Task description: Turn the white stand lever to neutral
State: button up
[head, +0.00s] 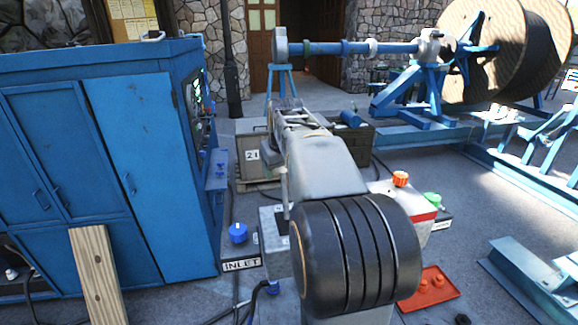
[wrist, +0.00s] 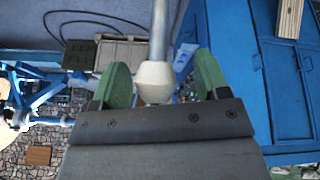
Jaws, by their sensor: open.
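In the wrist view, my gripper (wrist: 161,68) is open, with a green pad on each finger. A pale, white-looking knob (wrist: 154,84) on the end of a grey metal rod (wrist: 159,30) lies between the two pads. It looks like the stand lever's end. The knob sits closer to the left pad, and a clear gap shows on its right. I cannot tell whether it touches the left pad. The lever's base is out of the wrist view. In the head view, my arm hides most of the lever and the gripper's fingertips.
A blue cabinet (head: 140,140) stands at the left, with a blue knob (head: 238,232) beside it. Crates (head: 258,155) are behind my arm. An orange knob (head: 400,179) and a green button (head: 432,200) are at the right. A large cable reel (head: 485,50) stands at the back right.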

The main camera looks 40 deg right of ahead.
jog(key=shift+s+d, duration=0.15)
jog(key=shift+d, duration=0.05)
